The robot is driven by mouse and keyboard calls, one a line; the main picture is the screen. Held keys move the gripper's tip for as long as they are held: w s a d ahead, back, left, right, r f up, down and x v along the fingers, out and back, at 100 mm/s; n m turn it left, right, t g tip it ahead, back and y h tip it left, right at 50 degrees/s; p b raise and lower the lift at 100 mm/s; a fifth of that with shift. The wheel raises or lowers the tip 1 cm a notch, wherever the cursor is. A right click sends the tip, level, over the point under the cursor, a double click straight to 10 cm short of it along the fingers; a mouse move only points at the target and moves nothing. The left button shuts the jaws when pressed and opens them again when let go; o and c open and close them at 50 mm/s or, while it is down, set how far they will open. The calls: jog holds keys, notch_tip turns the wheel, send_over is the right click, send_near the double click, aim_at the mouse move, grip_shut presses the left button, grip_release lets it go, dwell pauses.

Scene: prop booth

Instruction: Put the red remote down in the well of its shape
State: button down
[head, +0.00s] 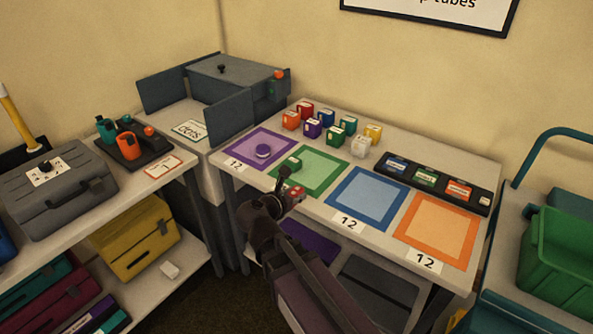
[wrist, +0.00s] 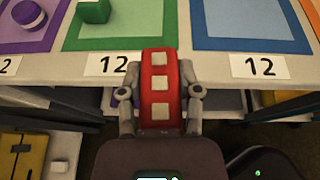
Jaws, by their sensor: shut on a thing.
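The red remote (wrist: 159,88), with three pale square buttons, is gripped between the two fingers of my gripper (wrist: 160,94) in the wrist view. It points away from me, its far end over the table's front edge. In the head view the remote (head: 295,191) is a small red piece at the tip of my gripper (head: 289,198), by the front of the green square. I cannot make out a well of the remote's shape.
The white table (head: 412,152) has purple (head: 238,154), green (head: 335,185), blue (head: 338,208) and orange (head: 407,239) squares. A purple round piece and a green block lie on the first two. Several coloured blocks stand behind. A green bin (head: 560,255) is at right.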

aim_at(294, 191)
notch_tip(294, 191, up, 16)
jog(key=p, duration=1.5)
jog(key=shift+f, duration=0.25)
jog(key=shift+a, duration=0.15)
